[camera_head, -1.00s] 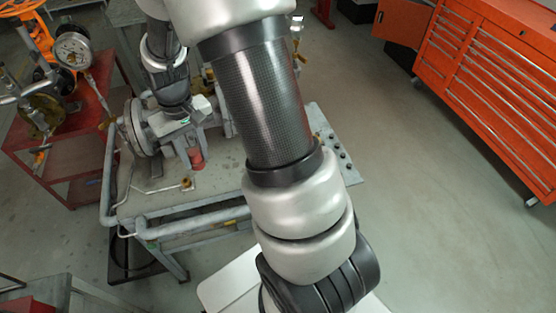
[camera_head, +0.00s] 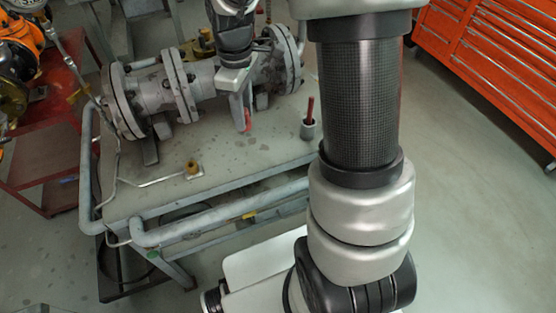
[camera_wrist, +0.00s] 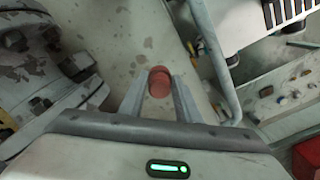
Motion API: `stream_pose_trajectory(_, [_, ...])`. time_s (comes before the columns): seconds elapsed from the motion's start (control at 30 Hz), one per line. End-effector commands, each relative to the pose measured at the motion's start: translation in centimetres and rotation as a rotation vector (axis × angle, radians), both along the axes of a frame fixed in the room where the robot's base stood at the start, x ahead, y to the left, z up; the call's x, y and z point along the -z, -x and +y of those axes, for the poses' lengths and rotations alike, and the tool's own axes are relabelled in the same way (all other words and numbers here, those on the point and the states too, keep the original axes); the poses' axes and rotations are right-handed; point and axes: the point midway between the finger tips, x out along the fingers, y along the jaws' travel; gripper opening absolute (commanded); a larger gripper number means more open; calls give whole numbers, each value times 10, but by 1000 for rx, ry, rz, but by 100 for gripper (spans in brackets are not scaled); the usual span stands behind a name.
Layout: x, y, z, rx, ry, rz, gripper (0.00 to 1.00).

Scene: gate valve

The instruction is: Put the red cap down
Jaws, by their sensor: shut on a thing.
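The red cap (camera_wrist: 159,82) sits between the two fingertips in the wrist view, its round top showing. In the head view the cap (camera_head: 248,121) is a small red patch at the lower end of my gripper (camera_head: 243,124). My gripper also shows in the wrist view (camera_wrist: 159,90), shut on the cap and pointing down over the grey workbench (camera_head: 225,165). The cap is close in front of the grey flanged pipe. I cannot tell whether its underside touches the bench top.
The grey flanged pipe (camera_head: 155,95) lies across the bench behind my gripper. A small grey cup (camera_head: 308,130) with a red stick stands to the right. A brass fitting (camera_head: 193,168) is at the front left. Bare bench lies between them. A tube rail (camera_head: 220,212) runs along the front.

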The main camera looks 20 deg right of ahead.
Motion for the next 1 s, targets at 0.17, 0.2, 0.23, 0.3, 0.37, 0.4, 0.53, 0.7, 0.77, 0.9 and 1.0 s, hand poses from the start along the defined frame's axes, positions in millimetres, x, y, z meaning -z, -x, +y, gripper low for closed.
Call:
stream_pose_trajectory(0.17, [20,0,0,-82,1,2,6])
stream_pose_trajectory(0.2, [26,0,0,-87,1,2,6])
stream_pose_trajectory(0.23, [31,0,0,-88,1,3,6])
stream_pose_trajectory(0.3, [45,1,0,-89,1,4,6])
stream_pose_trajectory(0.37, [56,0,0,-88,1,4,6])
stream_pose_trajectory(0.4, [62,0,0,-88,1,3,6])
stream_pose_trajectory(0.53, [73,0,0,-86,1,1,6])
stream_pose_trajectory(0.7, [90,0,0,-86,1,3,6])
stream_pose_trajectory(0.77, [100,1,0,-85,1,4,6])
stream_pose_trajectory(0.9, [112,0,0,-85,1,2,6])
stream_pose_trajectory(1.0, [110,0,0,-85,2,0,6])
